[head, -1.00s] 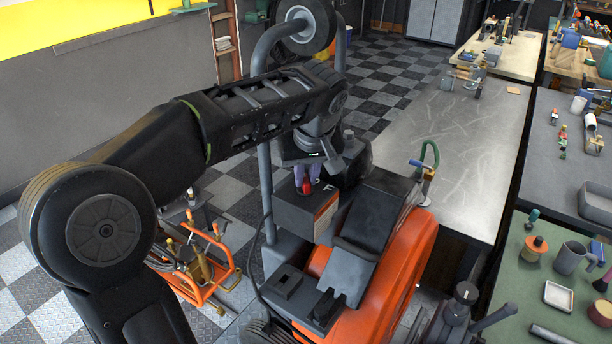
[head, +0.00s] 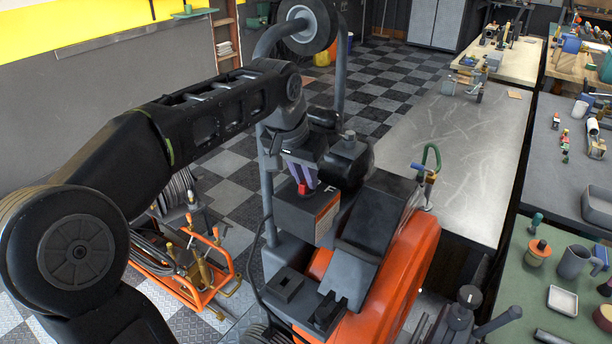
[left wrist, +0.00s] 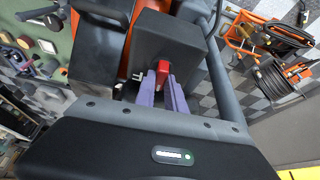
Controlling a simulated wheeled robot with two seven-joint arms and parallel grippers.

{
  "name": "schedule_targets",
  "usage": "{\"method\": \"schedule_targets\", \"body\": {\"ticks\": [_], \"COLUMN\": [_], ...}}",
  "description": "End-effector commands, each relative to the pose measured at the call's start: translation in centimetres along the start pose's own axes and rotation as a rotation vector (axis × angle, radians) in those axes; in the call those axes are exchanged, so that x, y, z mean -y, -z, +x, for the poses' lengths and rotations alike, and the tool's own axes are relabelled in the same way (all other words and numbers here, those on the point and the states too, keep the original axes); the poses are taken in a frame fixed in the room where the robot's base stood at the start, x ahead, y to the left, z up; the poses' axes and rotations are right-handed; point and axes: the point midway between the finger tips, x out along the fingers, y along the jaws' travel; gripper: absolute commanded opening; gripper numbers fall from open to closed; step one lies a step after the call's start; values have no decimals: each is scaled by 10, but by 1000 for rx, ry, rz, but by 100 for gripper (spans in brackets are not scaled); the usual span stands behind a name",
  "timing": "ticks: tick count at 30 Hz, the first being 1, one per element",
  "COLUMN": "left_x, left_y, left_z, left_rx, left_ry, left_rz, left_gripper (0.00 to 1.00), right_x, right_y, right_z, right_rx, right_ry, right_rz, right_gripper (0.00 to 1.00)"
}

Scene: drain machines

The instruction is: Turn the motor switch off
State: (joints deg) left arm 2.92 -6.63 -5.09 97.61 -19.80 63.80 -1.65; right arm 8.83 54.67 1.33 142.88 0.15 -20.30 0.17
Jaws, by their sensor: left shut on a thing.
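The motor switch is a small red lever (head: 303,189) on top of a dark grey box (head: 300,212) on the orange drain machine (head: 392,270). A white letter F shows on the box top to the right of the lever. My left gripper (head: 301,178) reaches down over the box with its purple fingers closed on the red lever. In the left wrist view the red lever (left wrist: 161,70) sits between the tips of the purple fingers (left wrist: 162,88), above the same box (left wrist: 165,45). The fingers partly hide the lettering. My right gripper is not in view.
The machine's grey frame post (head: 268,190) and wheel (head: 304,25) stand close to my left arm. An orange hose cart (head: 200,280) is on the checkered floor to the left. A metal bench (head: 450,140) and a green table (head: 540,285) lie to the right.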

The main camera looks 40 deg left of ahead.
Motion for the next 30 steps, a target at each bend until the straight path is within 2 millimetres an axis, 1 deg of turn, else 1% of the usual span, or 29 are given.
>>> {"method": "schedule_targets", "body": {"ticks": [8, 19, 20, 27, 30], "left_x": [0, 0, 0, 0, 0], "left_y": [0, 0, 0, 0, 0], "left_z": [0, 0, 0, 0, 0], "left_rx": [0, 0, 0, 0, 0], "left_ry": [-27, -29, -29, -29, -29], "left_rz": [68, 72, 72, 72, 72], "left_gripper": [0, 0, 16, 36, 36], "right_x": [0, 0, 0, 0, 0], "right_y": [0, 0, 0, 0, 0], "right_z": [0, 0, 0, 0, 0], "right_rx": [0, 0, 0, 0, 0], "right_ry": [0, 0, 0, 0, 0], "right_rz": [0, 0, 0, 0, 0], "right_gripper": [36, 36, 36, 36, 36]}}
